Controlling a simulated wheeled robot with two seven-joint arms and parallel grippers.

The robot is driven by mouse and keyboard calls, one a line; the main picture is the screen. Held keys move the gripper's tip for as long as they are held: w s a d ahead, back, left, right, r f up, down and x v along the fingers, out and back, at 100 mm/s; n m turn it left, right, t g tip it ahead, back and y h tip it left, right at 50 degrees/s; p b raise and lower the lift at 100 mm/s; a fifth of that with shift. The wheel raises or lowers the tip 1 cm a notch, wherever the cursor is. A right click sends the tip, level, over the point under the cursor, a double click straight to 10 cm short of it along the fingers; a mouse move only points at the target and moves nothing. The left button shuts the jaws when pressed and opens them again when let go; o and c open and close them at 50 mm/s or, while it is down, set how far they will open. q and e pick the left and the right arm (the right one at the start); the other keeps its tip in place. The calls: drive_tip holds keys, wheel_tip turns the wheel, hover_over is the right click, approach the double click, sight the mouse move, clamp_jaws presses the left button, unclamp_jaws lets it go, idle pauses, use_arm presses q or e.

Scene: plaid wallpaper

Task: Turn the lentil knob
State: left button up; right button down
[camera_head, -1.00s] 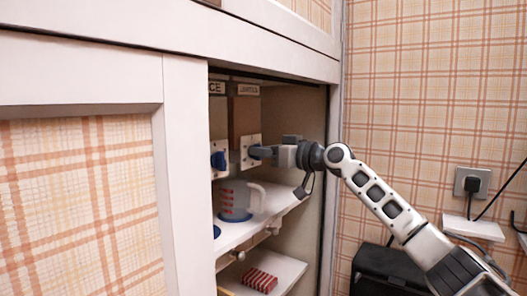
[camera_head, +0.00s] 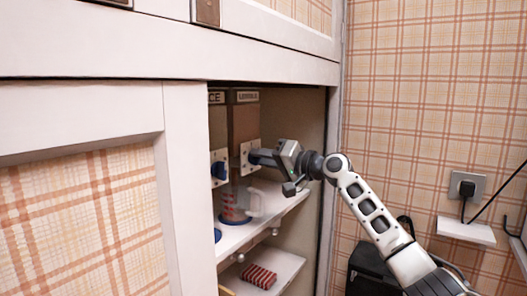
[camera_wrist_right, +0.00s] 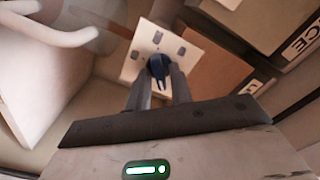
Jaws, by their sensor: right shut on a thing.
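The lentil dispenser (camera_head: 245,118) is a brown box in the cabinet, labelled as lentils. Its blue knob (camera_head: 254,157) sits on a white plate (camera_head: 244,157), which also shows in the right wrist view (camera_wrist_right: 180,52). My right gripper (camera_head: 258,156) reaches in from the right and is shut on this knob. In the right wrist view the knob (camera_wrist_right: 157,67) is between the two fingertips (camera_wrist_right: 160,80), which partly hide it. The gripper body is rolled at a slant. My left gripper is not in view.
A second dispenser, its label partly cut off to "CE" (camera_head: 216,98), has a blue knob (camera_head: 218,169) just left. A measuring cup (camera_head: 236,204) with red marks stands on the shelf below. The cabinet's front frame (camera_head: 187,190) is close on the left.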

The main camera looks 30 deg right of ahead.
drive_tip(key=shift+m+p, duration=0.5)
drive_tip(key=shift+m, duration=0.4)
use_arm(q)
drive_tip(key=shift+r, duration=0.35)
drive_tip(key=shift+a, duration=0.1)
use_arm(e)
drive_tip(key=shift+m, duration=0.4)
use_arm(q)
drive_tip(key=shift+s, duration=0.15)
use_arm(e)
drive_tip(key=c, duration=1.5)
unclamp_jaws()
drive_tip(key=shift+d, duration=0.1)
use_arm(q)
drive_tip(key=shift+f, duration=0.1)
use_arm(e)
drive_tip(key=shift+f, duration=0.1)
